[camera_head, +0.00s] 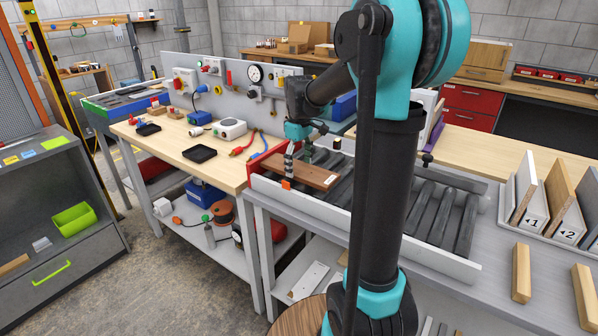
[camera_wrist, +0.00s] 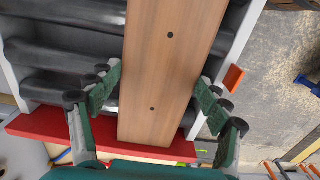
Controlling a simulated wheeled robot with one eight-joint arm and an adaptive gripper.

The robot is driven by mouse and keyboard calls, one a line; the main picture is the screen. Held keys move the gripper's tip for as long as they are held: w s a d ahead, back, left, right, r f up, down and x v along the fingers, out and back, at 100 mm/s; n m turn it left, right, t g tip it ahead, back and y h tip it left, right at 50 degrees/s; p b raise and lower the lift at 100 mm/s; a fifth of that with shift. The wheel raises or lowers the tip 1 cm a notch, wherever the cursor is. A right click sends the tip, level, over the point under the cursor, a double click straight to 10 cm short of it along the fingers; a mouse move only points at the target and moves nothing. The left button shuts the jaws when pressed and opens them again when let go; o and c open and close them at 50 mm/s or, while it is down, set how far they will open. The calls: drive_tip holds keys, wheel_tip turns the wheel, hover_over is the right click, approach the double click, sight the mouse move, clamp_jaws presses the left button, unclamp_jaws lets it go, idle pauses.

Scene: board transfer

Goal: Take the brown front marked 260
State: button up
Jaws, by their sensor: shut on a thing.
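A brown wood-grain front (camera_head: 305,172) lies at the left end of the roller conveyor (camera_head: 424,211). A small white label shows at its right end; its number is too small to read. My gripper (camera_head: 299,153) is over the front, with its fingers reaching down to it. In the wrist view the brown front (camera_wrist: 165,65) runs lengthwise between the green fingers, which are shut on its two long edges. Two dark holes show in its face. It appears to be on or just above the rollers; I cannot tell which.
A red end stop (camera_wrist: 60,135) crosses the conveyor's end beside the gripper. An orange block (camera_wrist: 233,77) sits on the side rail. A rack with boards marked 1 and 2 (camera_head: 565,222) stands at right. My arm hides part of the conveyor.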

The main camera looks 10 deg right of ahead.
drive_tip(key=shift+c, duration=1)
